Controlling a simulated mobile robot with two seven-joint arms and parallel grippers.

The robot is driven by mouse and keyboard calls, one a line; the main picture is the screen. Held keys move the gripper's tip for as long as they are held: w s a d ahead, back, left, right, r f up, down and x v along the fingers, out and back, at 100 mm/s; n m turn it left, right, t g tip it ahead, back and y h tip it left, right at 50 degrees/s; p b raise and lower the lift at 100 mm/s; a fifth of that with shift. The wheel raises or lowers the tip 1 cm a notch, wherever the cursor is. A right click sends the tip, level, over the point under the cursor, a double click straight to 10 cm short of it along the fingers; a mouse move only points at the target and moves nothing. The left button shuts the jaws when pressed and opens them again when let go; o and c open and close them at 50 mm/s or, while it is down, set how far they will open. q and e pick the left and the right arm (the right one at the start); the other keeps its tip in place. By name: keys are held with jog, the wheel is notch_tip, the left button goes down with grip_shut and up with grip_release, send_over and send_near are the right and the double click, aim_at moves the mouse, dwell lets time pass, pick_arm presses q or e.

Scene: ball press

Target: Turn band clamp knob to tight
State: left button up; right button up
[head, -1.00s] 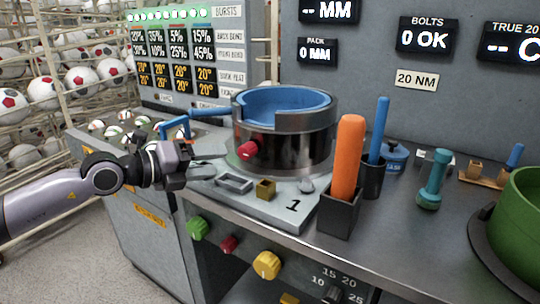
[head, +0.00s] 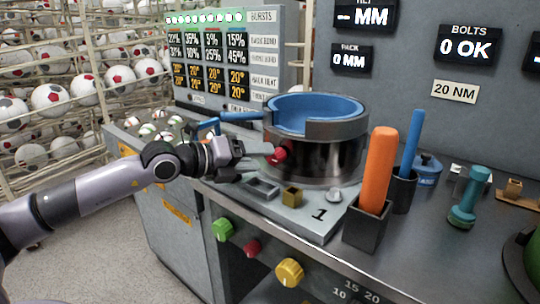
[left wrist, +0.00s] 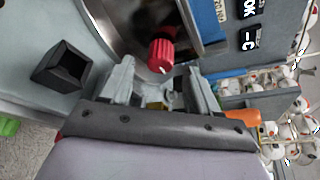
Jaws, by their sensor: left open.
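The red band clamp knob (head: 277,156) sticks out from the front left of the dark metal band (head: 330,160), which surrounds a blue-lined ring. My left gripper (head: 258,162) is open and empty just left of the knob, with its fingers pointing toward it. In the left wrist view, the ribbed red knob (left wrist: 161,55) lies just beyond the spread fingertips (left wrist: 160,76), roughly between them. No grip on it shows. My right gripper is not in view.
A grey plate marked 1 (head: 318,229) lies under the band, with a small brass block (head: 292,197) on it. An orange-handled tool (head: 379,165) stands in a black holder to the right. Green, red and yellow knobs (head: 289,272) sit on the bench front.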

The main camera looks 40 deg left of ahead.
aim_at(276, 157)
pick_arm(q)
jog(key=shift+p+x, duration=0.4)
jog(key=shift+x, duration=1.7)
jog(key=shift+d+r, duration=0.1)
jog(key=shift+s, duration=0.1)
jog(key=c, duration=1)
